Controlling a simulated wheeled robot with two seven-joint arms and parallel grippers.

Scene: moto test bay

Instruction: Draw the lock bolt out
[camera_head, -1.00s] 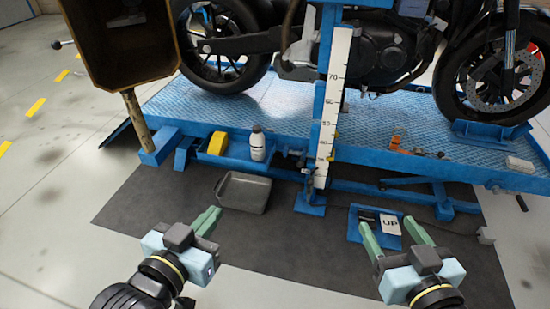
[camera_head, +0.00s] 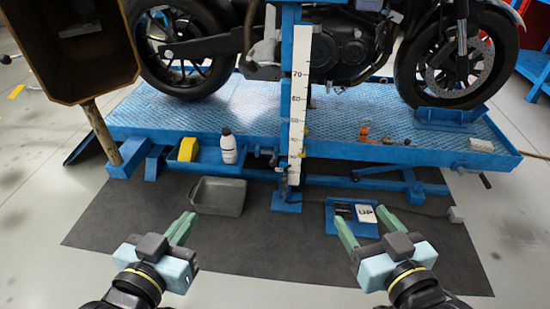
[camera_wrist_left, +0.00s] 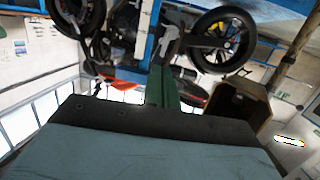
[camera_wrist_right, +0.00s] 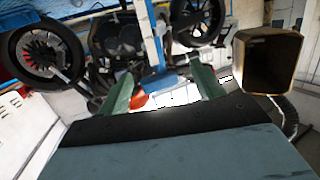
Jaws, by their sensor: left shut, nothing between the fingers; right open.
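The blue lift (camera_head: 420,153) carries a motorcycle. Its upright blue post has a white scale (camera_head: 298,95). Small dark fittings (camera_head: 262,155) sit low beside the post at the lift's front edge; I cannot tell which part is the lock bolt. My left gripper (camera_head: 182,226) is shut and empty, in front of the grey tray and apart from the lift. Its closed green fingers show in the left wrist view (camera_wrist_left: 162,88). My right gripper (camera_head: 368,228) is open and empty in front of the blue floor panel; its spread fingers show in the right wrist view (camera_wrist_right: 160,88).
A grey tray (camera_head: 219,197) and a blue panel with an "UP" card (camera_head: 366,213) lie on the dark mat (camera_head: 120,222). A white bottle (camera_head: 228,148) and a yellow item (camera_head: 187,148) stand in the lift's side tray. A brown box on a post (camera_head: 80,50) rises at left.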

